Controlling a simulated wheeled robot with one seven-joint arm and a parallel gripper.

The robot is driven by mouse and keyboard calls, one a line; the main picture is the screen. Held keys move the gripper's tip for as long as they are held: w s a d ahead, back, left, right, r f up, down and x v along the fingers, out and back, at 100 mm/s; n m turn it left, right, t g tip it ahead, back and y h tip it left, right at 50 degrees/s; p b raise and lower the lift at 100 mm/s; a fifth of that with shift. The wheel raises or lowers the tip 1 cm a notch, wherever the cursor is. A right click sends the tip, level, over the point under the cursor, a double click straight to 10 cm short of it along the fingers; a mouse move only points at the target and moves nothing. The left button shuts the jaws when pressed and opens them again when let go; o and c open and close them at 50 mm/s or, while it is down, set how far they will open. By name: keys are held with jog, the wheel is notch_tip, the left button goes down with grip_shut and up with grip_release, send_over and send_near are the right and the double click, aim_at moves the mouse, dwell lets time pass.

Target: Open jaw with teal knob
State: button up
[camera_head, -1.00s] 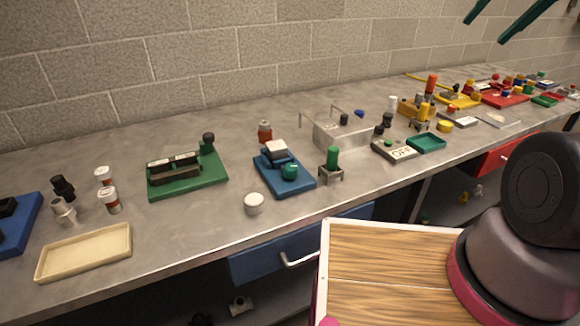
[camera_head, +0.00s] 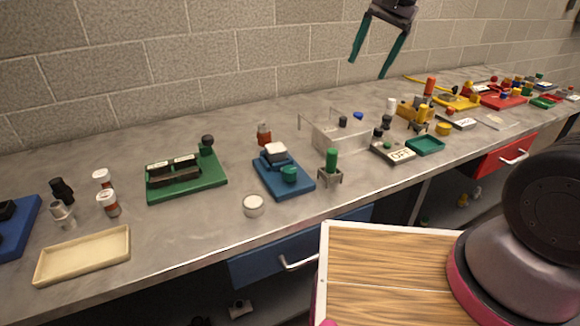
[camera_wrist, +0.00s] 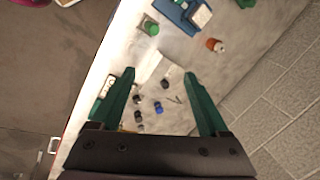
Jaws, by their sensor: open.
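The vise-like device has a blue base (camera_head: 297,187), a grey-white jaw block (camera_head: 276,150) and a round teal knob (camera_head: 289,173) on its front side. It stands on the counter near the middle of the head view. In the wrist view its blue base (camera_wrist: 171,10) and pale block (camera_wrist: 201,17) show at the top edge, partly cut off; the teal knob is not clear there. My gripper (camera_head: 368,68) has two teal fingers, open and empty, high above the back of the counter, right of the device. The open fingers also show in the wrist view (camera_wrist: 161,75).
A green-handled metal stand (camera_head: 331,169) is close on the device's right. A clear box (camera_head: 340,137) is behind it. A white round cap (camera_head: 253,206) is in front-left, an orange-capped bottle (camera_head: 264,134) behind. A green board (camera_head: 215,177) lies left.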

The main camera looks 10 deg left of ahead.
jog(key=a+f+g+h, duration=0.2)
jog(key=a+f, duration=0.8)
jog(key=a, duration=0.1)
jog(key=h, duration=0.1)
send_near(290, 169)
notch_tip(290, 169, down, 9)
jog(key=shift+f, duration=0.1)
grip_shut()
